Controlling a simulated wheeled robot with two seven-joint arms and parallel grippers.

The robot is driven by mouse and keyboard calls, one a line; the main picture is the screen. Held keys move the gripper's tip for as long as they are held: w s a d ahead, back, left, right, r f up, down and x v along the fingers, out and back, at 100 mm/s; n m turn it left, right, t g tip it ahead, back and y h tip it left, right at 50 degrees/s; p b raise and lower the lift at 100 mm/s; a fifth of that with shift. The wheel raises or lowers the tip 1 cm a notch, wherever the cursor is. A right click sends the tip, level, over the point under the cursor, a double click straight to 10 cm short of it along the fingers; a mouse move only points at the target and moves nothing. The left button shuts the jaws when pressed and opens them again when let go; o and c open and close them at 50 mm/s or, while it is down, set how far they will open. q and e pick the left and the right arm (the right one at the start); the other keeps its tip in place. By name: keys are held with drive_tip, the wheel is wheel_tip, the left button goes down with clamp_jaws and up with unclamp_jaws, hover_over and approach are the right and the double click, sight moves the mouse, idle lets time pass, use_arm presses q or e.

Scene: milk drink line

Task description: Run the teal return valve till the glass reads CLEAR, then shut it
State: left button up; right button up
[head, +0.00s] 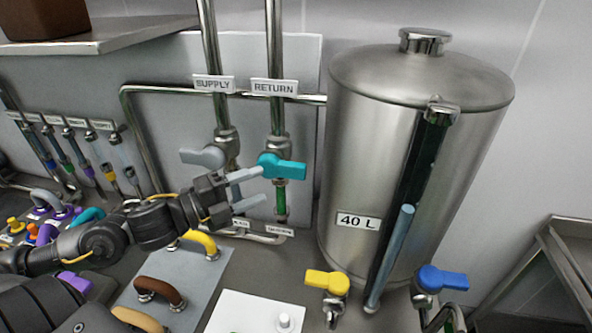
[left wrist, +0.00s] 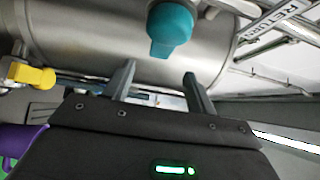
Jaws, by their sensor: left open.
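The teal return valve handle (head: 283,167) sits on the pipe under the RETURN sign (head: 274,87), lying crosswise to the pipe. It also shows in the left wrist view (left wrist: 171,32), just beyond my fingertips. My left gripper (head: 256,187) is open, its fingers pointing at the handle from the left; one fingertip overlaps the handle's left end in the head view, and I cannot tell if they touch. In the left wrist view the gripper (left wrist: 159,76) has nothing between its fingers. Below the valve, the return sight glass (head: 281,196) looks green. My right gripper is not in view.
A grey handle (head: 203,156) on the SUPPLY pipe is close by on the left. The steel 40 L tank (head: 370,150) stands to the right, with yellow (head: 327,281) and blue (head: 442,279) valves at its foot. Several small tubes line the left wall.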

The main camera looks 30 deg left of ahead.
sight(288, 172)
use_arm(q)
drive_tip(key=b+x, duration=0.2)
drive_tip(key=x, duration=0.1)
drive_tip(key=shift+w+a, duration=0.15)
drive_tip(key=shift+w, duration=0.05)
drive_tip(key=shift+w+d+b, duration=0.2)
drive_tip(key=shift+w+b, duration=0.05)
drive_tip(key=shift+b, duration=0.1)
drive_tip(key=shift+w+d+r, duration=0.15)
drive_tip(key=shift+w+d, duration=0.2)
drive_tip(key=shift+w, duration=0.1)
drive_tip(key=p+x, duration=0.2)
drive_tip(key=x, duration=0.2)
drive_tip(key=shift+w+d, duration=0.15)
drive_tip(key=shift+w, duration=0.15)
drive_tip(key=shift+w+d+p, duration=0.25)
drive_tip(key=shift+w+p, duration=0.05)
drive_tip(key=shift+w, duration=0.05)
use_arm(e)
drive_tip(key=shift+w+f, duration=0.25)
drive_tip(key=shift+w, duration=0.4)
